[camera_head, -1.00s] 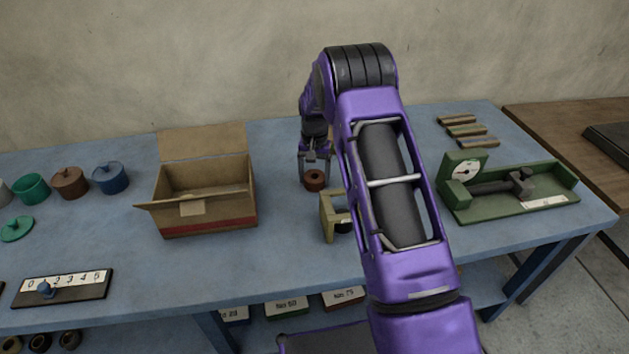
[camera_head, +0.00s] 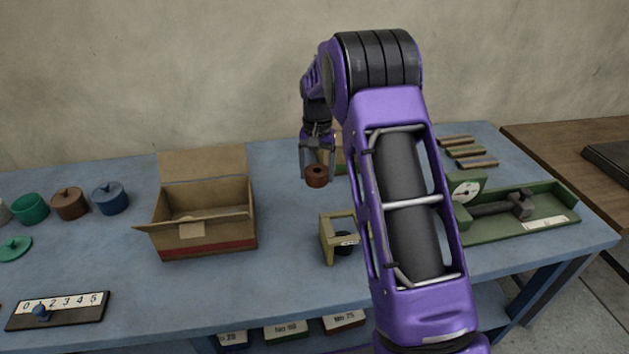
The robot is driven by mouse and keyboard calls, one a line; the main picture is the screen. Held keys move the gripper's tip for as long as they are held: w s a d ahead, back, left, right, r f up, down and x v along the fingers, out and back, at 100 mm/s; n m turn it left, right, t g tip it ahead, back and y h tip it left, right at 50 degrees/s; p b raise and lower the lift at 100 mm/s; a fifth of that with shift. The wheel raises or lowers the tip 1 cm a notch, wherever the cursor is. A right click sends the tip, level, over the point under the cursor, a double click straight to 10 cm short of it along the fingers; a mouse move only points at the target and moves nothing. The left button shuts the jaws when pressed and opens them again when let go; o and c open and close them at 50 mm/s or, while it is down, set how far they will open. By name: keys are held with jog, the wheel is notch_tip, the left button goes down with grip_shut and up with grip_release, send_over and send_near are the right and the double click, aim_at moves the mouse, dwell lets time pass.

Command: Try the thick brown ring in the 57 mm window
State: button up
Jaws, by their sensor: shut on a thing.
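The thick brown ring (camera_head: 316,181) is held in my gripper (camera_head: 316,172), whose fingers are shut on its sides. The ring is above the blue bench, behind a yellowish window frame (camera_head: 327,242) and apart from it. The frame stands upright with a small pale label too small to read. A dark round thing (camera_head: 343,245) is at its right side; whether it is in the opening or beside it I cannot tell. Another yellowish-green piece (camera_head: 339,161) shows behind my gripper, mostly hidden by my arm.
An open cardboard box (camera_head: 206,235) stands left of the frame. A green gauge stand (camera_head: 520,215) is on the right, partly behind my arm. Lidded pots (camera_head: 70,203) and a numbered peg board (camera_head: 58,311) are at the left. Bare bench (camera_head: 285,215) lies between box and frame.

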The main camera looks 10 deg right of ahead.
jog(key=s+d+r+b, duration=0.1)
jog(key=s+d+r, duration=0.1)
jog(key=s, duration=0.5)
jog(key=s+d+r+b, duration=0.2)
jog(key=s, duration=0.6)
jog(key=shift+w+a+f+b, duration=0.1)
jog(key=shift+f+b, duration=0.85)
jog(key=shift+f, duration=0.25)
jog(key=shift+a+f+b, duration=0.1)
jog(key=shift+f+b, duration=0.85)
jog(key=shift+f, duration=0.25)
jog(key=shift+f, duration=0.45)
jog(key=o, duration=1.3)
jog(key=shift+r, duration=0.1)
